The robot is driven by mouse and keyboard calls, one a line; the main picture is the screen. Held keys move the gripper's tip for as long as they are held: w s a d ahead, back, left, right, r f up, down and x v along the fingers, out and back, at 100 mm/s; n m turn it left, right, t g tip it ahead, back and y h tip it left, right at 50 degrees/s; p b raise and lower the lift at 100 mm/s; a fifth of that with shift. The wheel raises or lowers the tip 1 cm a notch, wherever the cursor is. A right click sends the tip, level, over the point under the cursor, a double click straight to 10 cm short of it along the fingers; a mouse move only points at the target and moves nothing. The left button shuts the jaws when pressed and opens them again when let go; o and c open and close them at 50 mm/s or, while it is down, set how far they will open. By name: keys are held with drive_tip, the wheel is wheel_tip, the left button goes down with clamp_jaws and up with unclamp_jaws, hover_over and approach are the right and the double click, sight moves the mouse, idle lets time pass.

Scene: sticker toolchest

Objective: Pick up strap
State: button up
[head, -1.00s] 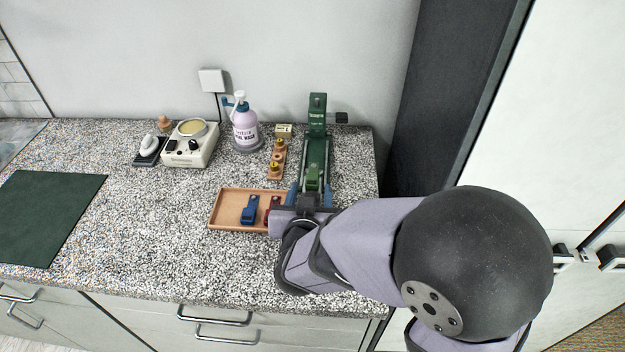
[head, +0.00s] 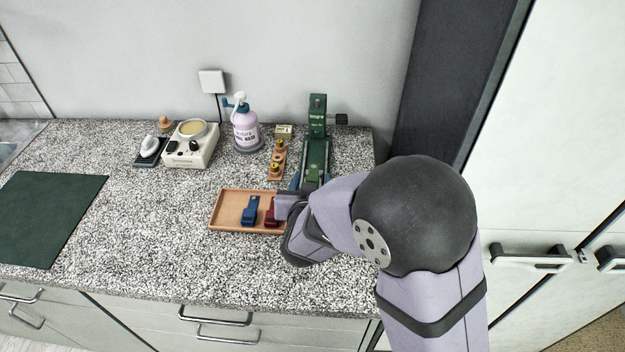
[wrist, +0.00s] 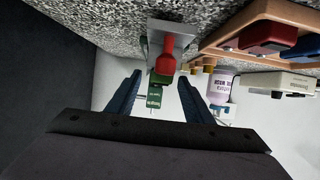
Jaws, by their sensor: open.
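My gripper (head: 308,184) is at the near end of a green device (head: 316,150) at the back right of the counter. In the wrist view my open blue fingers (wrist: 160,80) stand either side of the line of sight to a red piece (wrist: 166,52) on a grey base and the green labelled part (wrist: 155,98). Nothing is seen held between them. The head view hides that near end behind my arm. A blue piece (head: 250,212) and a red piece (head: 271,213) lie in a wooden tray. I cannot tell which item is the strap.
The wooden tray (head: 226,191) is just left of my gripper. A wooden stand (head: 277,162), a pump bottle (head: 246,130) and a cream appliance (head: 191,148) stand farther back. A dark green mat (head: 45,215) lies at left. The counter's front middle is clear.

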clamp_jaws()
drive_tip(key=shift+r, duration=0.1)
